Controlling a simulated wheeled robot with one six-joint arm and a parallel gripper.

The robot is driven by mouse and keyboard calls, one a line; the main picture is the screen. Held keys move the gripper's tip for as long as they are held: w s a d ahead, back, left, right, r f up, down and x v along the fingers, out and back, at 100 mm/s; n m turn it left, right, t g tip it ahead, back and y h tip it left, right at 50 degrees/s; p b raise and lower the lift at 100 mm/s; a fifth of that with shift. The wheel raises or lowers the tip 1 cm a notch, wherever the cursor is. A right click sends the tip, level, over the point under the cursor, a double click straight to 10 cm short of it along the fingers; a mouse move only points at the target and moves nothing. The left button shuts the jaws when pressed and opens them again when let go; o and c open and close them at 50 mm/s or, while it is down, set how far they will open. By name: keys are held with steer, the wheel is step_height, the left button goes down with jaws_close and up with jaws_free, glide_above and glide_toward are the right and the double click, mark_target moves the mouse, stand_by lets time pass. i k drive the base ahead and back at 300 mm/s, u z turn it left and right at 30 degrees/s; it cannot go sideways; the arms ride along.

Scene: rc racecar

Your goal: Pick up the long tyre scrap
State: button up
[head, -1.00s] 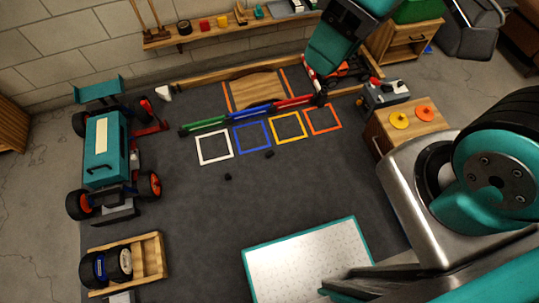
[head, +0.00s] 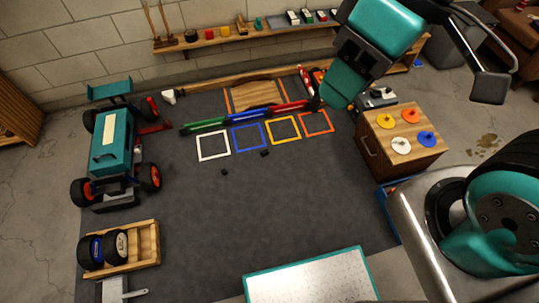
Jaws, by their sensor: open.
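Two small black scraps lie apart on the dark floor mat. One scrap (head: 265,153) is just below the blue and yellow squares and looks slightly longer. The other scrap (head: 225,172) is below the white square and looks more compact. Both are too small to tell surely which is the long one. The rest of the gripper is hidden or outside the picture.
A red, blue and green barrier (head: 249,115) runs behind the coloured squares. A teal racecar (head: 107,145) stands left, with a wooden tyre crate (head: 146,244) below it. A wooden cabinet (head: 425,160) stands right. A white pegboard (head: 315,281) is in front. The mat's middle is clear.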

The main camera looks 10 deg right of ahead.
mark_target(264, 153)
steer(key=u, duration=0.05)
steer(key=i, duration=1.15)
steer(key=u, duration=0.55)
